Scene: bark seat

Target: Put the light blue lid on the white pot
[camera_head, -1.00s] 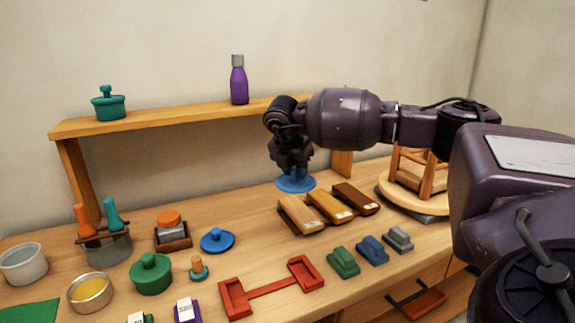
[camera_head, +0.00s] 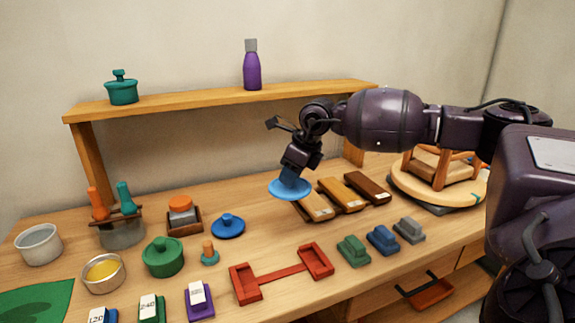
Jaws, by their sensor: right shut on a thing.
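The light blue lid (camera_head: 289,189) is held by its knob in my right gripper (camera_head: 292,172). It hangs above the bench, roughly level, in front of the back shelf and just left of the wooden blocks. The gripper is shut on it, and the fingertips are partly hidden around the knob. The white pot (camera_head: 39,245) stands open at the far left of the bench, well away from the lid. A darker blue lid (camera_head: 228,226) lies on the bench between them. My left gripper is not in view.
A green lidded pot (camera_head: 163,257), a tin with yellow contents (camera_head: 103,273) and a holder with orange and teal handles (camera_head: 121,232) stand near the white pot. A red rack (camera_head: 281,273) lies in front. A shelf (camera_head: 220,100) carries a teal pot and a purple bottle (camera_head: 252,66).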

